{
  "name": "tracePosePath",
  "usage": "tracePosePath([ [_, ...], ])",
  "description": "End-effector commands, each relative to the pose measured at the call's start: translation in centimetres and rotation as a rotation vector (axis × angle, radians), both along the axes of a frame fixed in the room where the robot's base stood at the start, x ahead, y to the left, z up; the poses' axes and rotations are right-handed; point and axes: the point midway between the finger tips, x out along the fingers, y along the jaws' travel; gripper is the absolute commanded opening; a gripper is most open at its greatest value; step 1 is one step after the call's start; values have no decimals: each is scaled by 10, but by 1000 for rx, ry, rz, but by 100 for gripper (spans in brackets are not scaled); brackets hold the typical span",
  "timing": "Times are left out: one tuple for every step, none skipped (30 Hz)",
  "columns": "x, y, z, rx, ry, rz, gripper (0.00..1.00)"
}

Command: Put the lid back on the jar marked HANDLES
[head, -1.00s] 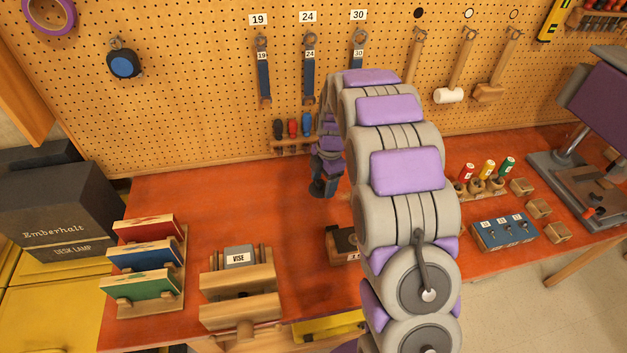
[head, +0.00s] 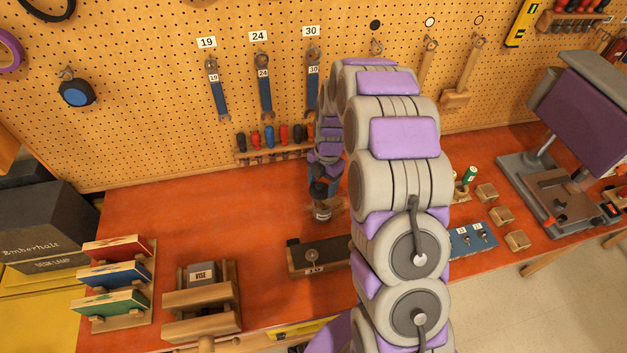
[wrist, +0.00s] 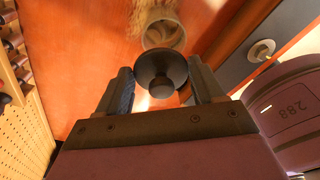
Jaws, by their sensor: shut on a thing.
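My gripper (wrist: 163,85) is shut on a dark round lid with a knob, the lid (wrist: 160,68) sitting between the two fingers in the wrist view. A jar (wrist: 165,34) with a pale round rim shows just beyond the lid, which partly covers it. In the head view, the jar (head: 322,211) stands on the orange bench below my gripper (head: 319,187), and has a pale label too small to read. The lid looks close to the jar but not seated on it; the exact gap cannot be told.
A dark block (head: 325,254) with a round knob lies in front of the jar. A wooden vise (head: 203,300) and coloured boards (head: 115,275) stand at left. Small wooden blocks (head: 501,215) and a drill press (head: 550,185) are at right. Bench left of the jar is clear.

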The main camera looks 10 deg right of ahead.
Motion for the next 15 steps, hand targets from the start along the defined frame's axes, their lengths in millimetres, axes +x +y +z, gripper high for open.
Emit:
tracePosePath([
  [0,-4,-4,3,1,-3,38],
  [0,-4,-6,3,0,-3,38],
  [0,-4,-9,3,0,-3,38],
  [0,-3,-12,1,0,-3,38],
  [0,-1,-14,-1,1,-3,38],
  [0,2,-18,-3,2,-3,38],
  [0,5,-21,-5,2,-3,38],
  [0,8,-24,-7,3,-3,38],
  [-1,10,-27,-10,4,-2,38],
  [-1,13,-31,-13,3,-2,38],
  [0,15,-35,-15,2,-2,38],
  [0,18,-38,-17,1,-1,38],
  [0,19,-41,-19,1,0,38],
  [0,20,-43,-20,0,0,38],
  [0,20,-46,-20,-1,-1,38],
])
